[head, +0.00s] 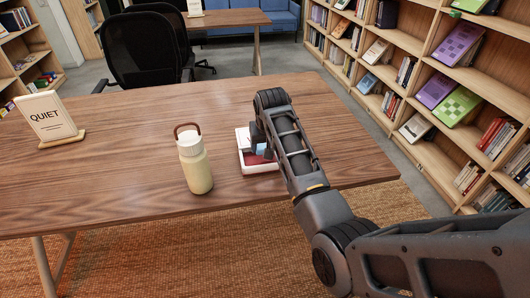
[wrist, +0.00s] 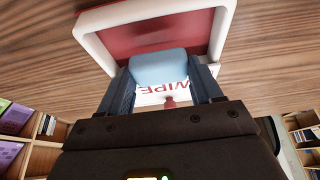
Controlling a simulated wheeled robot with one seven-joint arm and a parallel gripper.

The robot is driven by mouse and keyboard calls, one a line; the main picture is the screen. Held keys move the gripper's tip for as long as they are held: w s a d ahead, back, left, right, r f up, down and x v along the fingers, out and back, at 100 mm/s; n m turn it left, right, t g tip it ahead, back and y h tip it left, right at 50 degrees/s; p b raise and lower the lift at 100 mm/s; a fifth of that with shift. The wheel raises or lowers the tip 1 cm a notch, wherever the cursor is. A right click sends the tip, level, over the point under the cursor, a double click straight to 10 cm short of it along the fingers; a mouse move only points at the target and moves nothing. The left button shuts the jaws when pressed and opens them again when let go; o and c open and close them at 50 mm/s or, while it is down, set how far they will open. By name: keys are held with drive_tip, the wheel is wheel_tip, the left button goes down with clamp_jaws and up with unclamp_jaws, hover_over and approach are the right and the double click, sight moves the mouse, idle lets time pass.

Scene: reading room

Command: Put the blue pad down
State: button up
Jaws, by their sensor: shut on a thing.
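The light blue pad (wrist: 158,68) is between the two fingers of my gripper (wrist: 163,78) in the wrist view. The fingers are shut on its sides. Behind it is a white-rimmed tray (wrist: 221,32) with a red inside. In the head view my gripper (head: 261,143) is at the tray (head: 262,169) on the wooden table, with the pad (head: 261,148) partly hidden by my arm. Whether the pad touches the tray floor I cannot tell. White surface with red "WIPE" lettering (wrist: 180,90) shows beyond the pad, partly covered.
A cream bottle (head: 196,168) with a brown handle stands just left of the tray. A "QUIET" sign (head: 50,116) stands at the table's left. The table (head: 130,122) is clear between them. A black chair (head: 142,48) is behind; bookshelves (head: 400,45) line the right.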

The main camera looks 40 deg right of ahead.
drive_tip(key=shift+f, duration=1.9)
drive_tip(key=shift+f, duration=0.15)
drive_tip(key=o, duration=1)
drive_tip(key=v, duration=1.2)
